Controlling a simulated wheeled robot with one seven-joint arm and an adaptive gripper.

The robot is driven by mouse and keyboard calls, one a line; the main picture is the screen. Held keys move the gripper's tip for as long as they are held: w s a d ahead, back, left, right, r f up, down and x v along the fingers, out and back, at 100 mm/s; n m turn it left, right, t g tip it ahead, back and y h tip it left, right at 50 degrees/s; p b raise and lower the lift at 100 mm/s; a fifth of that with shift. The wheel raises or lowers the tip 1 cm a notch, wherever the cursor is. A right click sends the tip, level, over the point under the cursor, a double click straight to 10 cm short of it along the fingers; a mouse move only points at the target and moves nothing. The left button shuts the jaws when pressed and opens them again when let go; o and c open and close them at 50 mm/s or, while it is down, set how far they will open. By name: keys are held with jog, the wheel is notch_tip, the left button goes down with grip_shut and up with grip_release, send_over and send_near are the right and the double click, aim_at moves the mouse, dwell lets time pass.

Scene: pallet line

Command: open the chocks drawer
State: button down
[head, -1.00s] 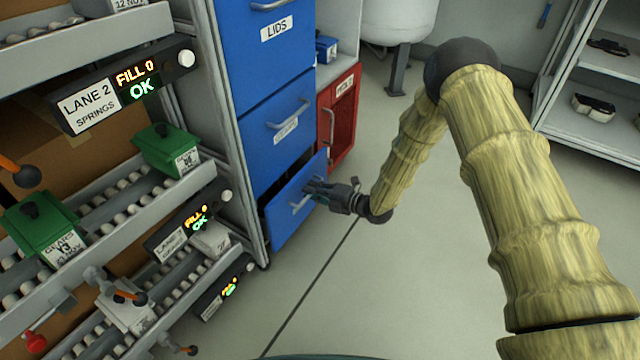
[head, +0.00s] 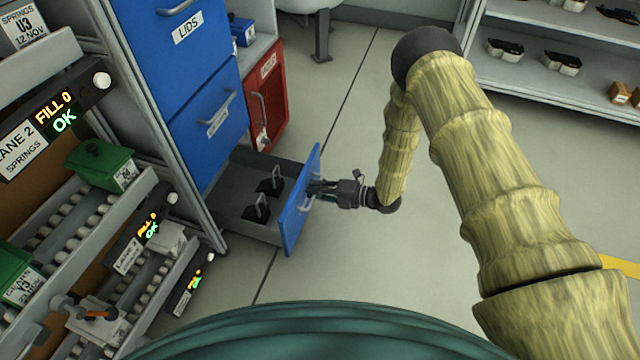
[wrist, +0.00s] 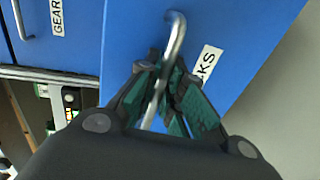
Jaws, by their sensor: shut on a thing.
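The chocks drawer (head: 297,212) is the bottom drawer of the blue cabinet. It stands pulled well out, and dark chocks with handles (head: 262,203) show inside its grey tray. My gripper (head: 318,188) is at the drawer's front, shut on the metal handle. In the wrist view the handle (wrist: 173,50) runs between the two fingers of my gripper (wrist: 165,85). The drawer's label (wrist: 207,62) is partly hidden and reads "KS". The handle's lower end is hidden behind my gripper.
Two shut blue drawers, one labelled LIDS (head: 187,28), are above. A red cabinet (head: 266,95) stands behind the drawer. A roller rack with green boxes (head: 100,167) is on the left. Shelves (head: 560,85) stand at the back right. The floor right of the drawer is clear.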

jog(key=shift+s+d, duration=0.2)
jog(key=c, duration=1.5)
grip_release()
jog(key=shift+w+d, duration=0.1)
jog(key=v, duration=1.2)
jog(key=shift+f, duration=0.1)
